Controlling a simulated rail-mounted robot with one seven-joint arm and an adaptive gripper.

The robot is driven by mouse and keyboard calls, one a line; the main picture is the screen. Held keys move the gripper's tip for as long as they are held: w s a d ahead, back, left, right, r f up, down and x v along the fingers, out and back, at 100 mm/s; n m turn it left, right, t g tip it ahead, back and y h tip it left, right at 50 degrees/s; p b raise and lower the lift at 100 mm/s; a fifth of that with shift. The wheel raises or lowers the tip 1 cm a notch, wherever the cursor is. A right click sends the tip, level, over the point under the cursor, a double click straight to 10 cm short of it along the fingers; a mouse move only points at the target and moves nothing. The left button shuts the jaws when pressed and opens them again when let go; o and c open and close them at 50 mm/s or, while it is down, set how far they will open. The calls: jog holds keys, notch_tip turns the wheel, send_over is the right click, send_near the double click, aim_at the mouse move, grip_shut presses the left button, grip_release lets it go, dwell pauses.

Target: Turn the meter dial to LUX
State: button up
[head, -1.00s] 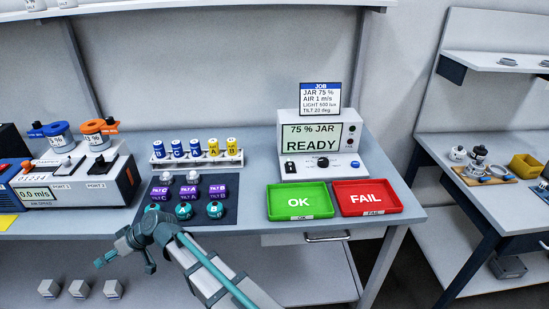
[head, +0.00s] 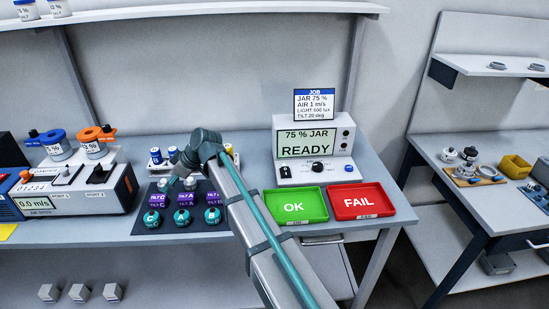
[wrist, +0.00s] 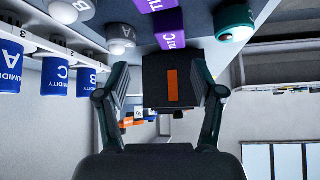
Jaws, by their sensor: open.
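A grey-white meter box with a green screen reading "75 % JAR READY" (head: 290,170) stands at the back of the bench, right of centre. A small dark round dial (head: 317,167) sits mid-panel; its markings are too small to read. My gripper (head: 165,185) is left of the box, over the dark mat area, apart from the dial. In the wrist view its two fingers (wrist: 165,95) are spread. A black block with an orange stripe (wrist: 172,82) shows between them; I cannot tell whether it is part of my gripper. The dial is not recognisable in the wrist view.
A green OK tray (head: 298,220) and a red FAIL tray (head: 358,215) lie in front of the box. A dark mat (head: 140,229) holds purple blocks and teal-topped items. An air speed unit (head: 115,190) stands left.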

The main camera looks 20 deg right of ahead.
jog(key=w+d+r+h+p, duration=0.1)
jog(key=w+d, duration=0.1)
jog(key=d, duration=0.5)
jog(key=w+d+h, duration=0.1)
jog(key=w+d, duration=0.2)
jog(key=d, duration=0.5)
notch_tip(320, 180, up, 5)
jog(key=m+g+h+p, duration=0.2)
jog(key=g+h+p, duration=0.15)
jog(key=h, duration=0.25)
send_over(318, 164)
jog(key=shift+t, duration=0.25)
notch_tip(318, 164, down, 11)
jog(key=p, duration=0.3)
jog(key=shift+s+r, duration=0.1)
jog(key=shift+r, duration=0.1)
jog(key=c, duration=1.1)
jog(key=shift+c, duration=0.2)
